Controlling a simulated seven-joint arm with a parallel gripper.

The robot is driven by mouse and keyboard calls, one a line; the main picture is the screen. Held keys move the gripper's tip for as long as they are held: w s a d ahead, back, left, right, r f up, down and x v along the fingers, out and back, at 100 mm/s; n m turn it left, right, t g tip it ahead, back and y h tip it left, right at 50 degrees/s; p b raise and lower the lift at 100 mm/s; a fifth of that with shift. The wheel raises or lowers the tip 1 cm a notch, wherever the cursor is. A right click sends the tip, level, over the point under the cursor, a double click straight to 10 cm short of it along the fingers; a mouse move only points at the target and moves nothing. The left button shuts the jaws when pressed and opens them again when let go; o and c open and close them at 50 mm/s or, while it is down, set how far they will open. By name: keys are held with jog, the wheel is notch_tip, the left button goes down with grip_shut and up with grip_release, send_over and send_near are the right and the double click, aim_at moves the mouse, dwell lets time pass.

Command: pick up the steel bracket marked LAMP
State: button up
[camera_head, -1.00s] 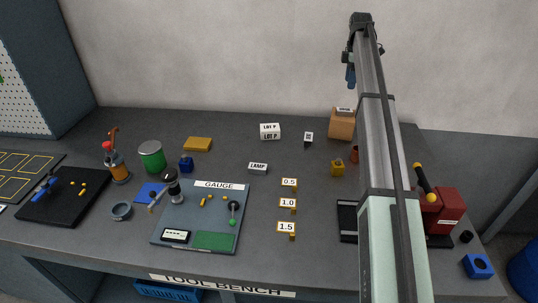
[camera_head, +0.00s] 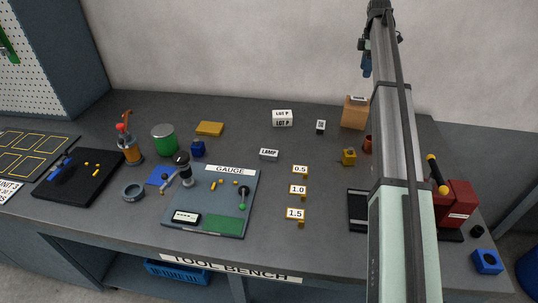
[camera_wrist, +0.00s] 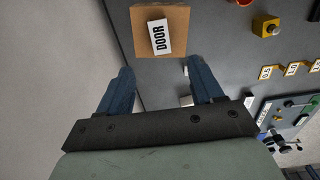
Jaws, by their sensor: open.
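The piece marked LAMP (camera_head: 269,154) is a small block with a white label, lying on the grey bench behind the gauge board in the head view. Its steel body can hardly be made out at this size. My gripper (camera_head: 366,65) is raised at the back of the bench, well behind and to the right of the LAMP piece. In the wrist view my gripper (camera_wrist: 161,67) has its two blue fingers wide apart, with nothing held between them. I cannot pick out the LAMP piece in the wrist view.
A cardboard box (camera_head: 354,115) stands at the back; its DOOR label (camera_wrist: 160,37) reads in the wrist view. White LOT P blocks (camera_head: 282,118) and a small dark block (camera_head: 320,127) lie nearby. The gauge board (camera_head: 210,200) is in front. Bare bench surrounds the LAMP piece.

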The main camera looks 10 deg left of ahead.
jog(key=shift+a, duration=0.1)
jog(key=a+n, duration=0.1)
jog(key=a, duration=1.1)
jog(key=s+a+f+n, duration=0.2)
jog(key=s+a, duration=0.5)
jog(key=a, duration=0.5)
jog(key=m, duration=0.4)
send_over(269, 152)
notch_tip(269, 152, down, 6)
jog(key=shift+f, duration=6.65)
